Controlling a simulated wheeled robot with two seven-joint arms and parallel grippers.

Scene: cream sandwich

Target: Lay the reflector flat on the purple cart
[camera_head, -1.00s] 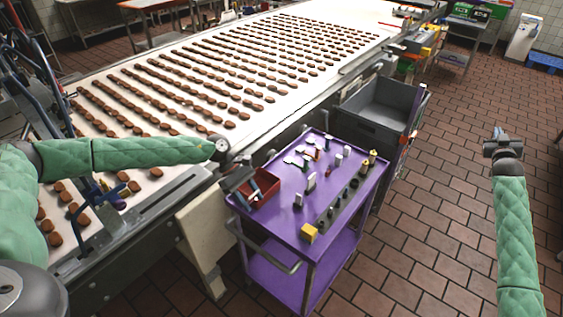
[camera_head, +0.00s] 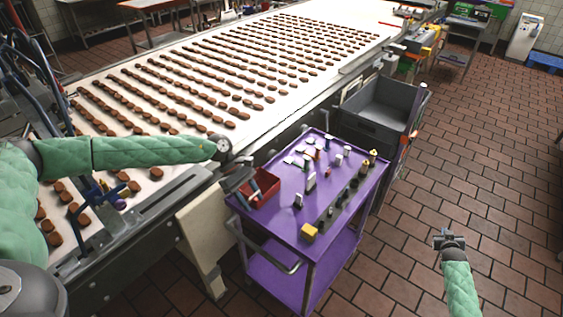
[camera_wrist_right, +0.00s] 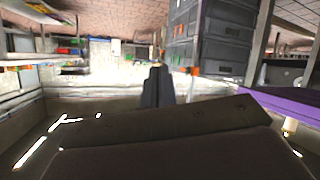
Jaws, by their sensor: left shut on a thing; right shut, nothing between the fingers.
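The purple cart (camera_head: 310,232) stands beside the conveyor, with small items on its top. My left gripper (camera_head: 244,192) is over the cart's left corner, beside and partly over the red bin (camera_head: 264,183). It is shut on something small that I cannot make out. I cannot tell which thing is the reflector. My right gripper (camera_head: 447,240) is shut and empty, out over the tiled floor to the right of the cart. Its dark fingers show together in the right wrist view (camera_wrist_right: 156,88).
A yellow block (camera_head: 309,231) and several small upright pieces stand on the cart top. A grey crate (camera_head: 378,105) stands behind the cart. The conveyor (camera_head: 255,115) with rows of brown biscuits runs along the left. The floor (camera_head: 490,170) at right is clear.

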